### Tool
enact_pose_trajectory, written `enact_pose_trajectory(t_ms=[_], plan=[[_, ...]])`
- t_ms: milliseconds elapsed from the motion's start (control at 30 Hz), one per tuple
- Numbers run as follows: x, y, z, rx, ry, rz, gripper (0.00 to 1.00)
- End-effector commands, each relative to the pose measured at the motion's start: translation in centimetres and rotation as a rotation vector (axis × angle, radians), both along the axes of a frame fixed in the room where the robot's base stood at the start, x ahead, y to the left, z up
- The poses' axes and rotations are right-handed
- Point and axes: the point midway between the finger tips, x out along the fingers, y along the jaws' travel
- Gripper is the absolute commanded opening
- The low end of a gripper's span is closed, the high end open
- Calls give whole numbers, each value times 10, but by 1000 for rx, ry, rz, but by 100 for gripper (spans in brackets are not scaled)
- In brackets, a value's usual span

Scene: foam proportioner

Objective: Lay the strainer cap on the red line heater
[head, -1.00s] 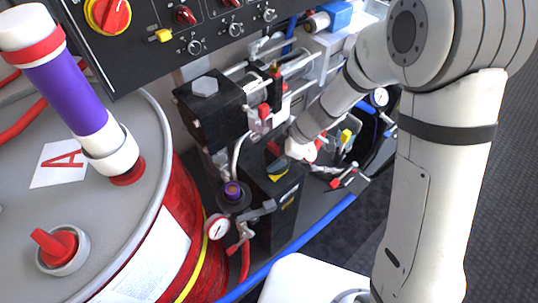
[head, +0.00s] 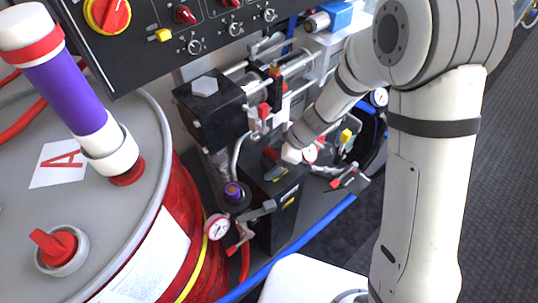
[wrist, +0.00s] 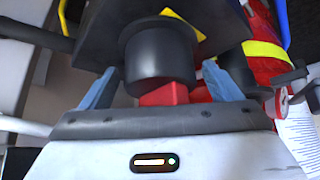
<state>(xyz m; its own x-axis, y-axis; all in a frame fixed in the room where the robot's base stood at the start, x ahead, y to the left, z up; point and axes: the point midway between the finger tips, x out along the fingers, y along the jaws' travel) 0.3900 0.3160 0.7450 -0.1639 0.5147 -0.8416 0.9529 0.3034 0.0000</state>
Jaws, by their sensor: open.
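In the wrist view, a black round piece (wrist: 158,55), which I take to be the strainer cap, shows between the blue fingers of my gripper (wrist: 161,72). A red block (wrist: 163,95) sits just behind it, close to the palm. The fingers are apart, with gaps visible on both sides. Beyond is the black top of a box with a yellow label (wrist: 172,12), apparently the red line heater; it also shows in the head view (head: 262,212). I cannot tell whether the cap touches it. In the head view my gripper (head: 284,160) is low over the heater, its fingers mostly hidden.
A purple-topped black fitting (head: 233,191) and a pressure gauge (head: 217,228) stand left of the heater. The red drum (head: 188,225) is farther left. Pump parts (head: 212,105) rise behind, under the control panel (head: 165,30). A blue hose (head: 290,248) runs in front.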

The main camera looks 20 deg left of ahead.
Motion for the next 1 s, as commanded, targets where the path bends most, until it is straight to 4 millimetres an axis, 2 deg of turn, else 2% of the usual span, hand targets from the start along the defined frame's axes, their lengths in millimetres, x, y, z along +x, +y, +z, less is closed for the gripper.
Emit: enact_pose_trajectory(t_ms=[267,700,833,1000], plan=[[1,-2,7,0,-1,-2,84],[16,-49,82,1,-3,-4,84],[19,-57,96,1,-2,-2,84],[20,-62,103,0,0,-1,84]])
